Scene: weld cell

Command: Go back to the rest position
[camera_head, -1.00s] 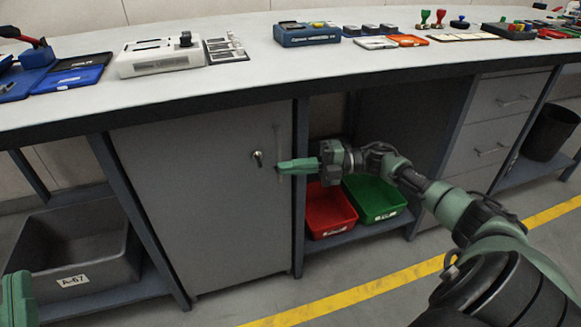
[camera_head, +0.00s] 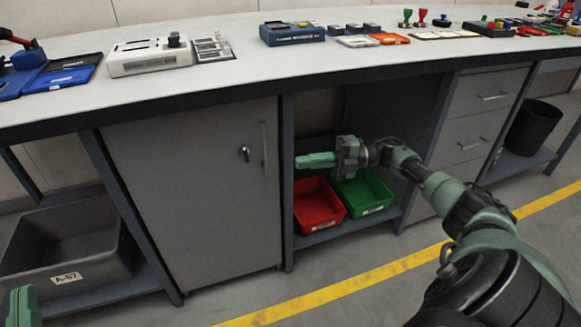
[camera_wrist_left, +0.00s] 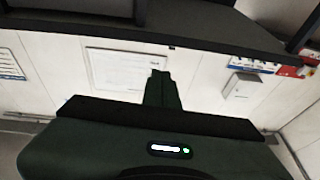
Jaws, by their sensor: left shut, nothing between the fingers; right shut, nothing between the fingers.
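My right gripper (camera_head: 299,161) is shut and empty. It points left, in front of the open shelf bay just right of the grey cabinet door (camera_head: 205,200), apart from the door's handle. My left gripper (camera_head: 22,305) shows only in part at the bottom left corner of the head view. In the left wrist view its fingers (camera_wrist_left: 160,88) are together with nothing between them, pointing toward a pale wall.
The workbench (camera_head: 240,75) carries tools and trays. A red bin (camera_head: 318,205) and a green bin (camera_head: 365,192) stand on the lower shelf behind my right gripper. A grey crate (camera_head: 65,240) sits lower left. A black waste bin (camera_head: 534,127) is at right.

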